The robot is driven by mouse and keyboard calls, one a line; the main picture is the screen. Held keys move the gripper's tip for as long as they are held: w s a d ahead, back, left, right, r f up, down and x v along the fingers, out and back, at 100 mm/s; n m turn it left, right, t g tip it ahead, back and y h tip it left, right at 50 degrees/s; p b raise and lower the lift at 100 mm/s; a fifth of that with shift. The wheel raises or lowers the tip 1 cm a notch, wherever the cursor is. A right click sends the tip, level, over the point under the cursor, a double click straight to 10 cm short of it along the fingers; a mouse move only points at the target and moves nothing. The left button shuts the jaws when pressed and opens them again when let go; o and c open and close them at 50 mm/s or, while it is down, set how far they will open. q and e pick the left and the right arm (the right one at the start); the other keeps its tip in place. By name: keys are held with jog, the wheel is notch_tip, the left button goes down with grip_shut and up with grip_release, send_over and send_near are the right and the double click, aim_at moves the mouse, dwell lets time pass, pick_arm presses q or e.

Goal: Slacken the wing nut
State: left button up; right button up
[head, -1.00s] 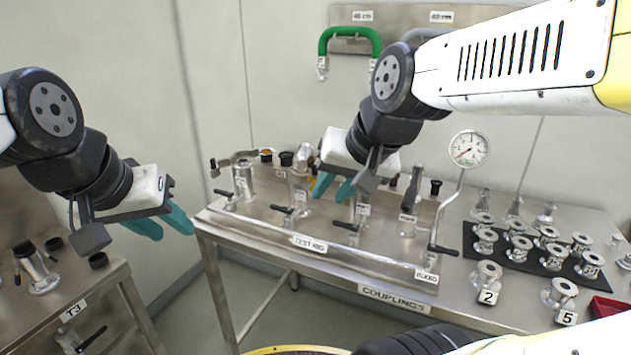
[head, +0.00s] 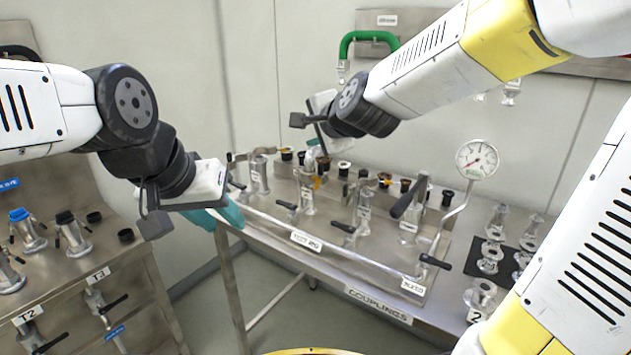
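The test rig (head: 345,262) carries a row of metal posts with black handles. A metal clamp-like piece (head: 262,151) sits on its leftmost post (head: 259,176). A second post (head: 307,196) stands to its right with small orange and dark parts near its top. I cannot make out the wing nut itself at this size. My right gripper (head: 314,150) points down over the top of this second post; its fingertips are mostly hidden, and contact cannot be told.
A pressure gauge (head: 477,159) rises at the rig's right. Metal couplings stand on a dark mat (head: 507,262) further right. A side bench (head: 140,285) with capped fittings is at left. A green hose (head: 361,40) hangs on the back wall.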

jog(key=w+a+f+m+t+h, duration=0.2)
jog(key=w+a+f+m, duration=0.1)
jog(key=w+m, duration=0.35)
jog(key=w+a+f+m+t+h, duration=0.25)
jog(key=w+m, duration=0.25)
jog(key=m, duration=0.3)
jog(key=s+f+m+g+h, duration=0.2)
jog(key=s+f+m+h, duration=0.4)
jog(key=f+m+h, duration=0.8)
jog(key=w+d+y, duration=0.1)
jog(key=w, duration=0.1)
jog(key=w+d+r+m+y, duration=0.1)
jog(key=w+d, duration=0.1)
jog(key=w+d+y, duration=0.1)
jog(key=w+d, duration=0.1)
jog(key=shift+w+r+m, duration=0.15)
jog(key=shift+r+m, duration=0.1)
jog(key=shift+r, duration=0.05)
jog(key=shift+c, duration=0.2)
grip_shut()
